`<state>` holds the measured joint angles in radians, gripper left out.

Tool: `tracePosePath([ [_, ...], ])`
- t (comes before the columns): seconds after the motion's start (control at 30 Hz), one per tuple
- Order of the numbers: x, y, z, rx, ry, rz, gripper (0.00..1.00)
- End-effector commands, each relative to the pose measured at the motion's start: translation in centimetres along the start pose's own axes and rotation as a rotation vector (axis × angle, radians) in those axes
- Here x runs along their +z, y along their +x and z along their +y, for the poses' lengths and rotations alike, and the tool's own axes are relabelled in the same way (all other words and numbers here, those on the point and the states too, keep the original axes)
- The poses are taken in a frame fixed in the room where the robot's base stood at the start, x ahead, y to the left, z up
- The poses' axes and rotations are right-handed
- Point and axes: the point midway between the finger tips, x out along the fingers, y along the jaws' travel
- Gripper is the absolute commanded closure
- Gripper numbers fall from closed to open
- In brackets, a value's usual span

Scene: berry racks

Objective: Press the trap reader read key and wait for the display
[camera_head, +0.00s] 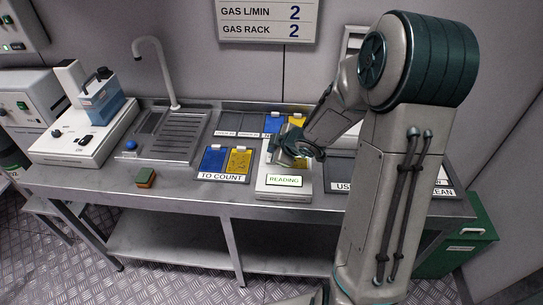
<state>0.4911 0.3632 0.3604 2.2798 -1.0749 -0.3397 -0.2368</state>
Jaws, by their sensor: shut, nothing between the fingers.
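The trap reader (272,188) is a pale box near the front middle of the steel bench. Its display (285,180) is lit and reads "READING" in green. My gripper (284,160) is over the reader's upper part, behind the display. The read key is hidden under my gripper, and I cannot tell whether the fingers touch it. The fingers are small and partly hidden here; they look closed with nothing held.
A "TO COUNT" tray (222,178) with a blue and a yellow card stands left of the reader. Another tray behind holds a blue card (272,124). A sink (165,135), a sponge (146,178) and a white instrument (80,130) are further left. A green bin (468,240) stands right.

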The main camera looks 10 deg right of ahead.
Motion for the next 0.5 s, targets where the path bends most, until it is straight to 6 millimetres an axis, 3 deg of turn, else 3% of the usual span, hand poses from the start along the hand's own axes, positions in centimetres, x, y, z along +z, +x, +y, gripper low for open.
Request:
tracePosePath([
  [0.3,-1.9,-2.6,1.9,0.000,0.000,0.000,1.00],
  [0.5,-2.3,-3.2,2.3,0.000,0.000,0.000,1.00],
])
